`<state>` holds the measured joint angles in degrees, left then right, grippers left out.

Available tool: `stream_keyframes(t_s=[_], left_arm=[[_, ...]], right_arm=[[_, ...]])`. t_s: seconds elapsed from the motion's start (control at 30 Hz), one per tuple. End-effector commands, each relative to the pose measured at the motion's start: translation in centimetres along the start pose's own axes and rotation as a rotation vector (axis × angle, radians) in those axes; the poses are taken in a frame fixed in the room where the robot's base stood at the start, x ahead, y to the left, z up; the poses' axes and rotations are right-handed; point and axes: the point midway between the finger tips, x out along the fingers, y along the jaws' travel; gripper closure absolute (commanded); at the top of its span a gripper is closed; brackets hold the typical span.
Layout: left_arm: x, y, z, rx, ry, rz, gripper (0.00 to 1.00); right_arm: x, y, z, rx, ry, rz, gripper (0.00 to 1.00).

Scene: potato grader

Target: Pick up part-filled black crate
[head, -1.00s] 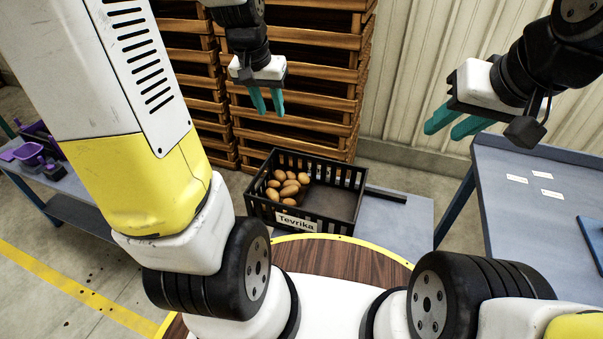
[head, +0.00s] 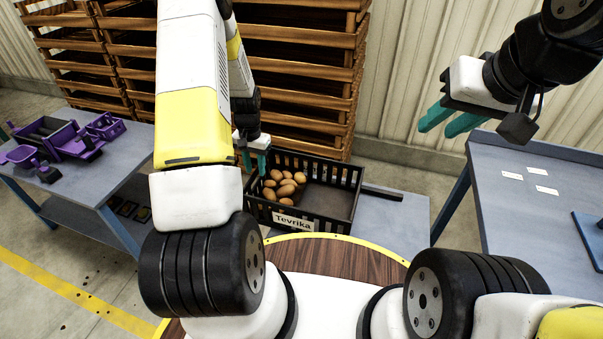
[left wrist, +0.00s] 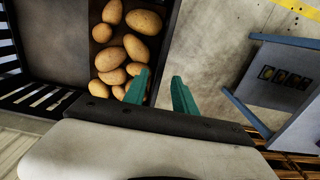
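The part-filled black crate (head: 331,225) stands on a low grey surface, with a "Tevrika" label on its near wall. Several potatoes (head: 283,186) lie in its left part; the right part shows bare floor. My left gripper (head: 254,163) is at the crate's left wall, open. In the left wrist view the crate (left wrist: 55,40) shows from above, and the open fingers (left wrist: 160,90) stand either side of its wall, one over the potatoes (left wrist: 128,50) and one outside. Whether they touch the wall I cannot tell. My right gripper (head: 450,121) is open and empty, high at the right.
Stacked wooden crates (head: 300,60) stand close behind the black crate. A grey table (head: 500,215) with white labels is at the right. A grey bench (head: 125,180) with purple items (head: 75,140) is at the left. A dark bar (head: 384,194) lies right of the crate.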

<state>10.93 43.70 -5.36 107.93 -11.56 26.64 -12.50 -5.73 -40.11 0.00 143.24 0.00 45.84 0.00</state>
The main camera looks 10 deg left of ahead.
Motion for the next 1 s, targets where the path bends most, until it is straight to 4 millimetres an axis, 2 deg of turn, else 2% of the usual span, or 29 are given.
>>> stream_keyframes(t_s=[0.4, 0.67, 0.7, 0.87, 1.0], left_arm=[[5.4, 0.3, -0.5, 0.000, -0.002, 0.000, 0.67], [5.8, 0.2, -0.6, -0.001, 0.001, -0.001, 0.67], [5.7, 0.2, -0.6, -0.001, 0.001, -0.001, 0.69], [5.7, 0.3, -0.6, 0.000, 0.001, 0.000, 1.00], [5.7, 0.3, -0.6, -0.001, 0.000, 0.000, 1.00]], right_arm=[[0.0, 0.0, 0.0, 0.000, 0.000, 0.000, 0.67], [0.0, 0.0, 0.0, 0.000, 0.000, 0.000, 0.67], [0.0, 0.0, 0.0, 0.000, 0.000, 0.000, 0.67], [0.0, 0.0, 0.0, 0.000, 0.000, 0.000, 0.67], [0.0, 0.0, 0.0, 0.000, 0.000, 0.000, 0.67]])
